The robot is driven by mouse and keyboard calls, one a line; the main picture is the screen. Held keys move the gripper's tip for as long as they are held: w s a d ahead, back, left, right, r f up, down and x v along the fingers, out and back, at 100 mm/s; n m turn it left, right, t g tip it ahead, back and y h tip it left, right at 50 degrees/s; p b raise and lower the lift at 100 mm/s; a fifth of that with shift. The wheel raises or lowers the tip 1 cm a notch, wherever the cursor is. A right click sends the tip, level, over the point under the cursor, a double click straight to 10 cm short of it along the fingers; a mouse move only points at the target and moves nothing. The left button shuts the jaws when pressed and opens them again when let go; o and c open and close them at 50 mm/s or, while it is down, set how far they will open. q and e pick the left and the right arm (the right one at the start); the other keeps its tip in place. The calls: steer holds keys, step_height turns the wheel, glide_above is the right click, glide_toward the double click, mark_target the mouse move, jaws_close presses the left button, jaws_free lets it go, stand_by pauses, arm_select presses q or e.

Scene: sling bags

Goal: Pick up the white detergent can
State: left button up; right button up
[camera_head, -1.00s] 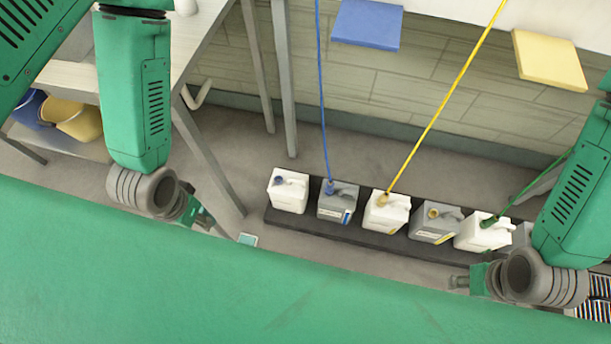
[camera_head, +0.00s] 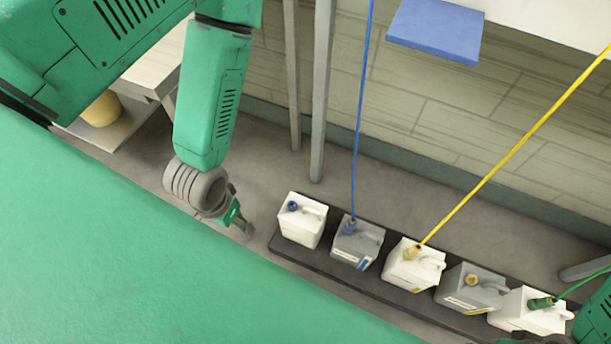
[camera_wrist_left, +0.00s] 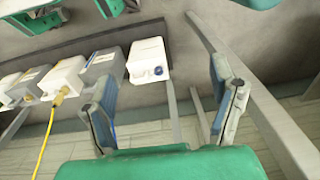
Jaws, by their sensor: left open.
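A white detergent can (camera_head: 302,222) with a blue cap stands upright at the left end of a row of cans. It also shows in the left wrist view (camera_wrist_left: 147,62), between my fingers in the picture. More white cans stand in the row: one with a yellow hose (camera_head: 400,270) and one with a green hose (camera_head: 516,312). My left gripper (camera_head: 244,228) is open and empty, left of the blue-capped can and apart from it; both fingers show in the left wrist view (camera_wrist_left: 162,85). Of my right arm only a little shows at the bottom right; its fingers cannot be made out.
The cans stand on a low black platform (camera_head: 290,258). Grey cans (camera_head: 357,242) alternate with white ones. Blue (camera_head: 358,120) and yellow (camera_head: 520,150) hoses rise from two cans. Grey posts (camera_head: 322,100) stand behind. Bare floor lies left of the row.

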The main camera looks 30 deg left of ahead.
arm_select(q)
steer(key=w+f+n+y+b, duration=0.1)
steer(key=w+f+n+b, duration=0.3)
steer(key=w+f+n, duration=0.3)
steer(key=n+h+b, duration=0.1)
steer(key=n+b, duration=0.5)
steer(key=n, duration=2.3)
glide_above(313, 209)
step_height(313, 209, down, 10)
steer(key=r, duration=0.1)
steer(key=shift+g, duration=0.4)
steer(key=f+b, duration=0.1)
steer(key=f, duration=0.1)
steer(key=f+b, duration=0.1)
steer(key=f, duration=0.2)
steer(key=d+f+b, duration=0.1)
steer(key=f, duration=0.2)
steer(key=shift+s+f, duration=0.1)
steer(key=shift+f, duration=0.1)
steer(key=f+b, duration=0.1)
steer(key=f, duration=0.1)
steer(key=f+b, duration=0.1)
steer(key=a+f+b, duration=0.1)
steer(key=f, duration=0.1)
steer(key=shift+f, duration=0.3)
steer(key=shift+r, duration=0.1)
arm_select(e)
step_height(313, 209, down, 18)
steer(key=shift+d, duration=0.15)
